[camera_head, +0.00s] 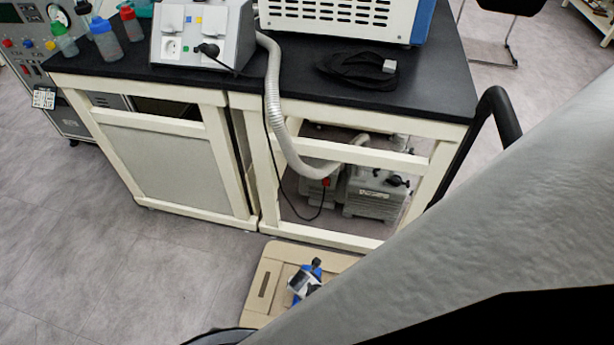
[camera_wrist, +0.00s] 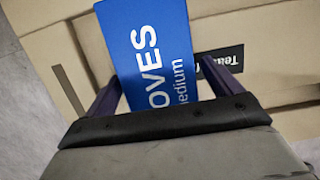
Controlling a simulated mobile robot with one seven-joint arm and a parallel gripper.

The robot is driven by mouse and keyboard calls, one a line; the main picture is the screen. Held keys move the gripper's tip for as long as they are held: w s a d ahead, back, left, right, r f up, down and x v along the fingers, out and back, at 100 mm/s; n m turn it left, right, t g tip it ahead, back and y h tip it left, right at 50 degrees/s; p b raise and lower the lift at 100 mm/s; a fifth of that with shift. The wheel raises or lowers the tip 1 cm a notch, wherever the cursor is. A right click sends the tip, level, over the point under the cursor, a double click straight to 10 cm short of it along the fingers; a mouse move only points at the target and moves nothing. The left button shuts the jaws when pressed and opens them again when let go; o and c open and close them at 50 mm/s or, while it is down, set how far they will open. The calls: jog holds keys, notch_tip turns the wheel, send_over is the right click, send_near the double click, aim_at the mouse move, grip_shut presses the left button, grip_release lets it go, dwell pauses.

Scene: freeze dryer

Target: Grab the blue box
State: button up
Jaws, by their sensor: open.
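The blue box (camera_wrist: 150,40), with white lettering reading "OVES" and "medium", shows in the wrist view in front of my gripper (camera_wrist: 160,72). My gripper is open, with one finger on each side of the box's near part. I cannot tell whether the fingers touch it. The box's near end is hidden behind the gripper's body. In the head view, blue parts (camera_head: 296,297) show over a tan cardboard box (camera_head: 262,285), mixed with grey and black parts. My arm hides much of that spot.
The cardboard box lies on the grey floor, in front of a white-framed bench with a black top (camera_head: 420,92). Pumps (camera_head: 372,192) stand under the bench, with a ribbed hose (camera_head: 273,90) running down to them. The floor at left is clear.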

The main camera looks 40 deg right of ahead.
jog(key=shift+w+f, duration=0.1)
jog(key=shift+f, duration=0.4)
jog(key=shift+d, duration=0.1)
jog(key=c, duration=1.1)
jog(key=shift+c, duration=0.2)
